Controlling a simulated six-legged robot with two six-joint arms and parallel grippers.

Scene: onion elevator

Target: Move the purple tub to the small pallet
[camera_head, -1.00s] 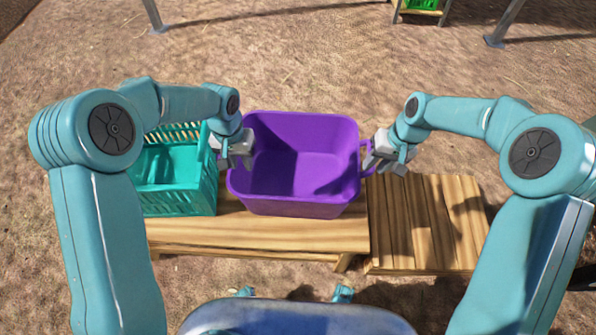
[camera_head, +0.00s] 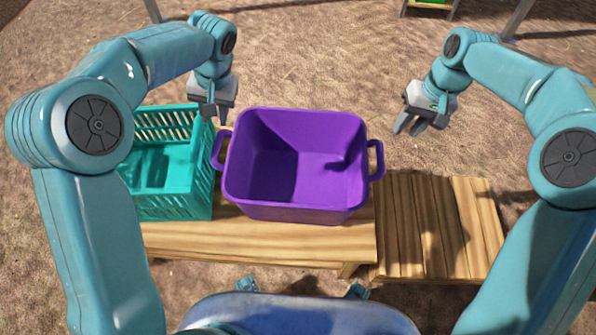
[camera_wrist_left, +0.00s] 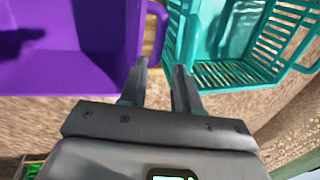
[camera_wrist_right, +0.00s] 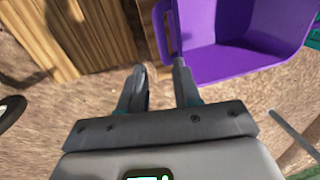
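The purple tub (camera_head: 298,212) is empty and sits upright on the wooden bench (camera_head: 270,240), toward its right end. It has a loop handle on each side. The small pallet (camera_head: 440,225) is a slatted wooden platform just right of the bench and has nothing on it. My left gripper (camera_head: 209,112) is open and empty behind the tub's left handle, and the tub also shows in the left wrist view (camera_wrist_left: 70,60). My right gripper (camera_head: 416,124) is open and empty, up and right of the tub's right handle. In the right wrist view the handle (camera_wrist_right: 165,30) lies beyond its fingers.
A teal slatted basket (camera_head: 170,205) stands on the bench close to the tub's left side. A stand with a green crate (camera_head: 430,5) is far back at the top right. Bare ground lies behind the bench.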

